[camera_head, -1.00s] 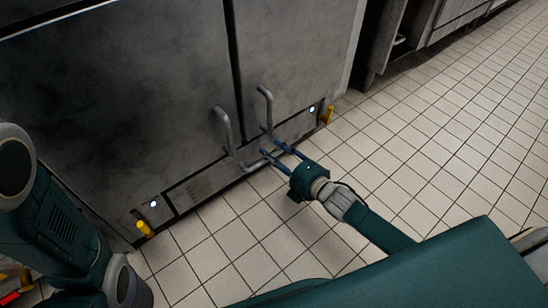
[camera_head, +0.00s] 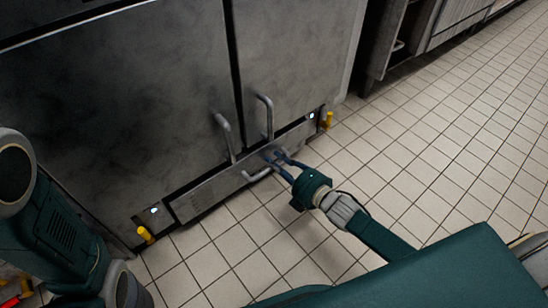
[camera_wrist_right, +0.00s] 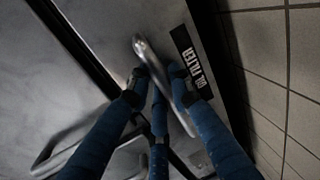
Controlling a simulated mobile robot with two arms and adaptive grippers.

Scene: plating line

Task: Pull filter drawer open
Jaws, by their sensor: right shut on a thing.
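The filter drawer (camera_head: 205,197) is a long, low grey metal front at the foot of the steel cabinet. It stands out from the cabinet, with a dark gap along its left part. Its pale bar handle (camera_head: 257,176) is near its right half. My right gripper (camera_head: 276,158) has its blue fingers closed around this handle. In the right wrist view the fingers (camera_wrist_right: 155,92) press on both sides of the handle bar (camera_wrist_right: 150,58), beside a black label (camera_wrist_right: 190,58) with white lettering that includes "FILTER". My left gripper is out of view.
The steel cabinet (camera_head: 130,105) has two doors with upright handles (camera_head: 225,135) (camera_head: 266,115) just above the drawer. Yellow feet (camera_head: 146,235) (camera_head: 329,119) and small white lights flank the drawer. The tiled floor (camera_head: 410,150) in front and to the right is clear.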

